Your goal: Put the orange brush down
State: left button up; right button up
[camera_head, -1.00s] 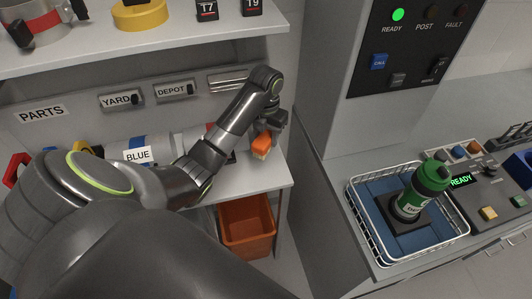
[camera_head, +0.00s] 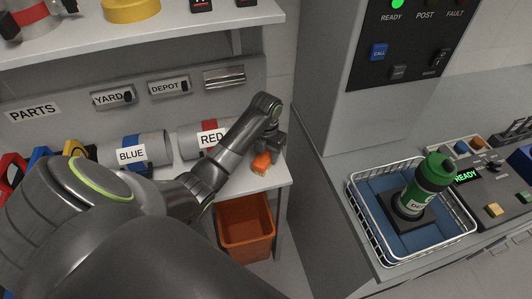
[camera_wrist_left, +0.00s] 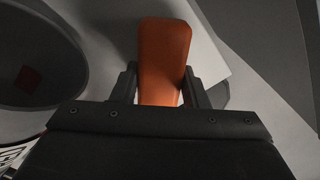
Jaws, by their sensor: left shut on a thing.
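The orange brush (camera_head: 261,163) is at the right end of the lower shelf (camera_head: 240,188), with its pale bristles pointing down. My left gripper (camera_head: 268,152) is shut on it from above. In the left wrist view the brush's orange body (camera_wrist_left: 165,55) sits between the two dark fingers (camera_wrist_left: 160,88). The brush is at or just above the shelf surface; I cannot tell whether it touches. My right gripper is not in view.
Cylinders labelled BLUE (camera_head: 130,153) and RED (camera_head: 195,140) lie on the shelf left of the gripper. An orange bin (camera_head: 246,225) stands below the shelf's edge. A wire basket (camera_head: 360,215) with a green bottle (camera_head: 425,185) is on the right counter.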

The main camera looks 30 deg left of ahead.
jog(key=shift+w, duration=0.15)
pick_arm(q)
jog(key=shift+f, duration=0.15)
jog(key=o, duration=1.1)
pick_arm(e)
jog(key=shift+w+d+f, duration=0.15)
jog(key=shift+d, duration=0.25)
